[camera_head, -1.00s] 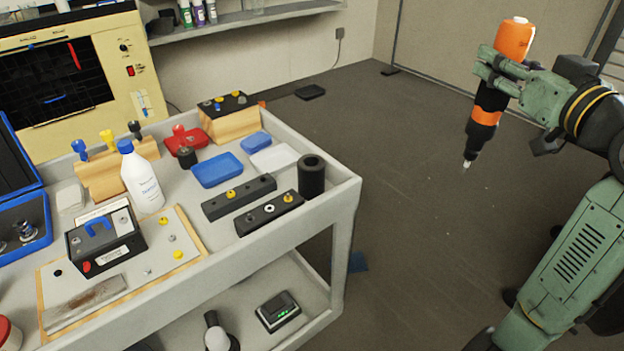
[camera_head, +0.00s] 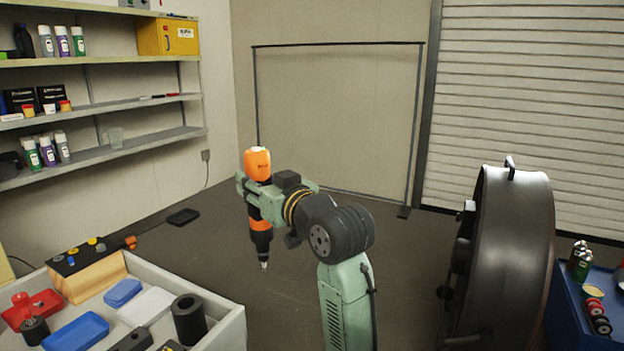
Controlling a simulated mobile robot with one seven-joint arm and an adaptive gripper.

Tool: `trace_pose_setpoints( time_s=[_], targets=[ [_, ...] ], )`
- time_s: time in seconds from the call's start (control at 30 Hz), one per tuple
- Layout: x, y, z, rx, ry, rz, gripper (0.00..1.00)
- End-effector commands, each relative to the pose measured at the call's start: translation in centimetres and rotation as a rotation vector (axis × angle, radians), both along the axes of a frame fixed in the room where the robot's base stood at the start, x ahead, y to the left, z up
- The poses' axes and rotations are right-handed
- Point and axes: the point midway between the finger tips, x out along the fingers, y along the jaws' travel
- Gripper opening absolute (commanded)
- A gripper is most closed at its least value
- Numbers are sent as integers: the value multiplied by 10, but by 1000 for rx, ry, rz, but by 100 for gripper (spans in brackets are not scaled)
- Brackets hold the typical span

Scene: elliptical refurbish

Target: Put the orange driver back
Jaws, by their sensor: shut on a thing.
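The orange driver (camera_head: 260,238) has an orange and black body with a pale tip pointing down. My gripper (camera_head: 243,186) is shut around its middle and holds it upright in the air. The driver hangs over the open floor, right of the grey cart (camera_head: 232,318) and apart from it. On the cart's near right corner stands a black hollow cylinder (camera_head: 189,320), open at the top. My arm covers part of the driver's right side.
The cart also carries blue trays (camera_head: 122,293), a red piece (camera_head: 33,308) and a wooden block (camera_head: 95,278). Shelves (camera_head: 150,98) line the left wall. A big dark drum-like thing (camera_head: 512,260) and a blue cart (camera_head: 572,310) stand at right. Floor between is clear.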

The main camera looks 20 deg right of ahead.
Motion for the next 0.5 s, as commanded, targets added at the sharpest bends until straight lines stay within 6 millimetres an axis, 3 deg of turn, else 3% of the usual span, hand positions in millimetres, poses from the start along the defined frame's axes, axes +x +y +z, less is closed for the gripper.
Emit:
trace_pose_setpoints(
  time_s=[0.03,0.2,0.33,0.5],
  targets=[
    [11,27,0,-2,-3,10,0],
    [34,98,-3,-3,-6,11,0],
    [41,138,-4,-2,-6,11,0],
    [43,167,-3,-2,-5,11,0]
  ],
)
